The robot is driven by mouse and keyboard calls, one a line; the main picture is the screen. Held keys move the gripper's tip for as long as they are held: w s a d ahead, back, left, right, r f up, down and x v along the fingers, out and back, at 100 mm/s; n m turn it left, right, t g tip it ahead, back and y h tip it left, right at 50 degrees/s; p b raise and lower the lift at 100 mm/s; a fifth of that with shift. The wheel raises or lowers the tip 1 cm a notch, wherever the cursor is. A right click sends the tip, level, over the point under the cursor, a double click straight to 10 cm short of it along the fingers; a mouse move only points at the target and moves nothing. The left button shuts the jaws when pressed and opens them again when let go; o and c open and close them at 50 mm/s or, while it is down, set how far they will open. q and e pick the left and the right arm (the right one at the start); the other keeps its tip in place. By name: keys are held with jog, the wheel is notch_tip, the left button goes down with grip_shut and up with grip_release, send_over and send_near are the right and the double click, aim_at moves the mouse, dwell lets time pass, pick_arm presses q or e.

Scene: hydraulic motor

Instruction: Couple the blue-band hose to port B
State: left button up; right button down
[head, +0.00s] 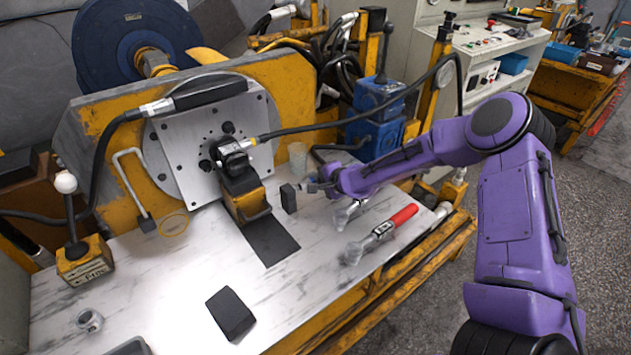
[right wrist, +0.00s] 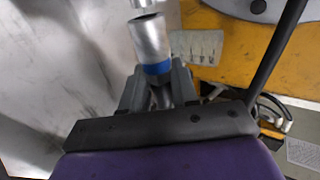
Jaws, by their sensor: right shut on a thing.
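My right gripper (head: 315,187) is right of the motor, low over the bench. In the right wrist view my right gripper (right wrist: 158,92) is shut on a metal fitting with a blue band (right wrist: 157,69), the blue-band hose end. Another metal piece (right wrist: 143,3) shows just beyond its open-looking end. My left gripper is not in view.
A red-handled tool (head: 395,222) lies on the bench (head: 175,285) right of the motor. A black block (head: 231,313) and a metal ring (head: 89,320) lie near the front. The bench middle is mostly clear.

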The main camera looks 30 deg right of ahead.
jog(key=shift+d, duration=0.9)
jog(key=shift+a+r, duration=0.1)
notch_tip(320, 180, up, 10)
jog(key=p, duration=0.9)
jog(key=shift+w+f, duration=0.15)
jog(key=shift+f, duration=0.05)
jog(key=shift+w+f+b, duration=0.1)
jog(key=shift+w+b, duration=0.6)
jog(key=w+b, duration=0.3)
jog(key=w, duration=0.3)
jog(key=shift+w+a, duration=0.2)
jog(key=shift+a, duration=0.05)
